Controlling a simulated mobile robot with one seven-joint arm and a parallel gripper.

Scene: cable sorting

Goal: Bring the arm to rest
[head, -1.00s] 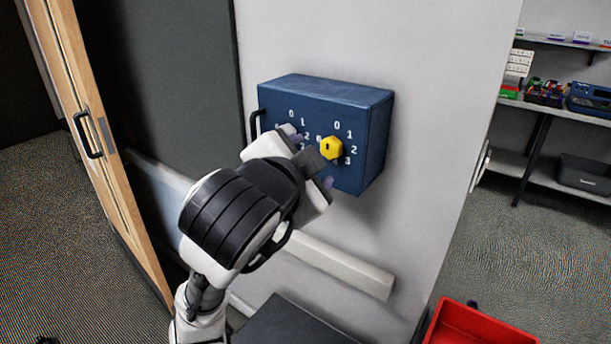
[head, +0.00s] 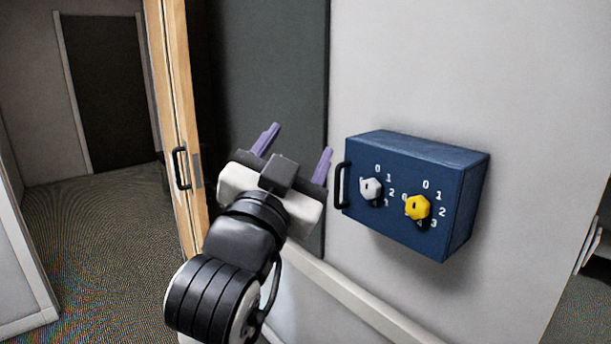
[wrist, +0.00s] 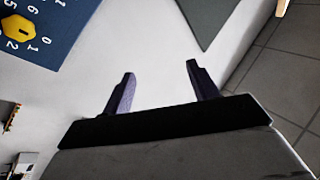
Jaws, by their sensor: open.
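My gripper (head: 295,150) is open and empty in the head view, with its purple fingers spread apart. It is in front of the dark grey panel, to the left of the blue box, apart from it. In the wrist view my gripper (wrist: 160,85) shows nothing between its fingers. My arm reaches up from the bottom of the head view, its lower part out of frame.
A blue wall box (head: 465,195) carries a white knob (head: 371,188), a yellow knob (head: 417,207) and a black handle (head: 342,185). The yellow knob also shows in the wrist view (wrist: 18,28). A wooden door edge (head: 180,120) with a black handle stands left. A wall rail (head: 365,305) runs below.

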